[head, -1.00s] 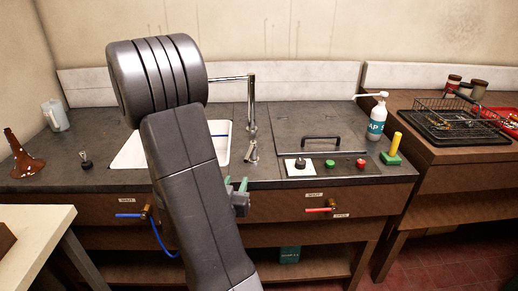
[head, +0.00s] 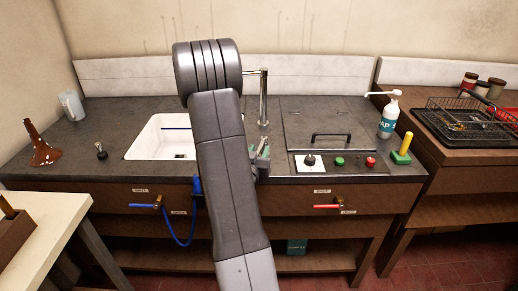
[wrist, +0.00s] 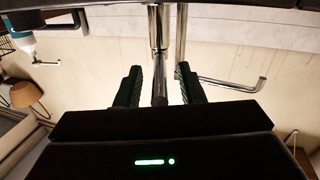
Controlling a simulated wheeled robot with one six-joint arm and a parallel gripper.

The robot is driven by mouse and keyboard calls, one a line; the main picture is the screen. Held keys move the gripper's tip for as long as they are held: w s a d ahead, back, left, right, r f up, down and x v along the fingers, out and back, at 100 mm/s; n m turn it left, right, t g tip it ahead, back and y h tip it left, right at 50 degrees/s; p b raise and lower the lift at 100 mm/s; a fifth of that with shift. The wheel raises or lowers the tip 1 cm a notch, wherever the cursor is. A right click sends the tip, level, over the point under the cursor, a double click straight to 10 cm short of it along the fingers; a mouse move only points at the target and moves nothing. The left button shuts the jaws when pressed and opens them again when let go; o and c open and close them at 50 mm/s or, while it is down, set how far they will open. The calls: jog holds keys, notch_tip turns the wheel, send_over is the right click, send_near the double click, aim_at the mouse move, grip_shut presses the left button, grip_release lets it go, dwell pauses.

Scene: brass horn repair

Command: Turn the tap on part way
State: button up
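My gripper (head: 259,153) is just in front of the tap's base. In the wrist view my gripper (wrist: 158,85) has its dark fingers spread, with a chrome rod between them and gaps on both sides. I cannot tell whether this rod is the lever or the post. The tap's base is partly hidden.
My arm covers part of the sink (head: 150,145). A lidded panel with a black handle (head: 331,135) and control knobs (head: 340,162) is to the right. A soap bottle (head: 388,122) stands beyond. A blue hose (head: 176,240) hangs at the front.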

jog(key=shift+w+d, duration=0.1)
jog(key=shift+w, duration=0.2)
grip_shut()
jog(key=shift+f, duration=0.1)
